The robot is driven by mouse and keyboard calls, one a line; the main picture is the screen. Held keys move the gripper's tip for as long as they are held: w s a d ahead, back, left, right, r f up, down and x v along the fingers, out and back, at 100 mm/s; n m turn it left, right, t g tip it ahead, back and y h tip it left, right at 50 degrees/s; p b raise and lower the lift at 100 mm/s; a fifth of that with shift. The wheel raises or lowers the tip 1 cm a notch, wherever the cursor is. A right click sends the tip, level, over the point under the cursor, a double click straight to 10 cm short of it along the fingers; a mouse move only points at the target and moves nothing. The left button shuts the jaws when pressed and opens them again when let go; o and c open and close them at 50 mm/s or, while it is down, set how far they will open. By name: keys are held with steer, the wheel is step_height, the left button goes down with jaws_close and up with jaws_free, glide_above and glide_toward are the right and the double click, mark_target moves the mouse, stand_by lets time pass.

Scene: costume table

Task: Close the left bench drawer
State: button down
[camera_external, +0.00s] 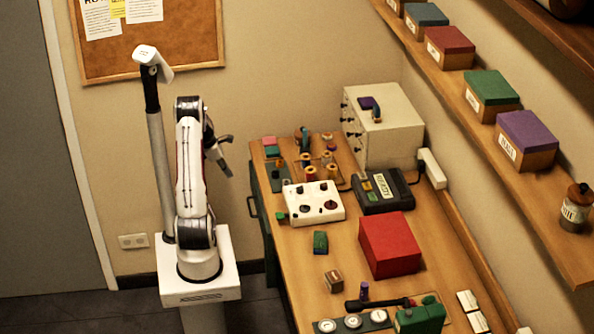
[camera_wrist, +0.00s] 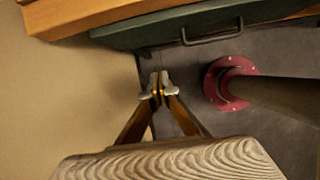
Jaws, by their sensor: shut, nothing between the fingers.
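The workbench (camera_external: 345,255) has a dark green front on its left side with a dark handle (camera_external: 251,206). In the wrist view a green drawer front (camera_wrist: 150,35) runs across the top, with a dark bar handle (camera_wrist: 212,32). It shows beyond the wooden bench edge (camera_wrist: 70,17); how far the drawer stands out is hard to tell. My gripper (camera_wrist: 158,88) is shut and empty, with its fingertips together below and left of the handle, apart from it in the picture. In the external view my gripper (camera_external: 226,168) hangs in the air left of the bench, above handle height.
A post (camera_wrist: 275,95) with a round red flange (camera_wrist: 230,83) shows right of my fingertips. The wall (camera_wrist: 60,100) is at the left. Grey floor (camera_wrist: 185,65) shows between. On the bench stand a white panel box (camera_external: 314,202), a red box (camera_external: 389,244) and several small items.

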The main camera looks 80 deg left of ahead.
steer(key=w+f, duration=0.7)
steer(key=f, duration=0.2)
steer(key=shift+w+f, duration=0.15)
steer(key=shift+w, duration=0.2)
stand_by(0.5)
stand_by(0.3)
steer(key=shift+w, duration=2.25)
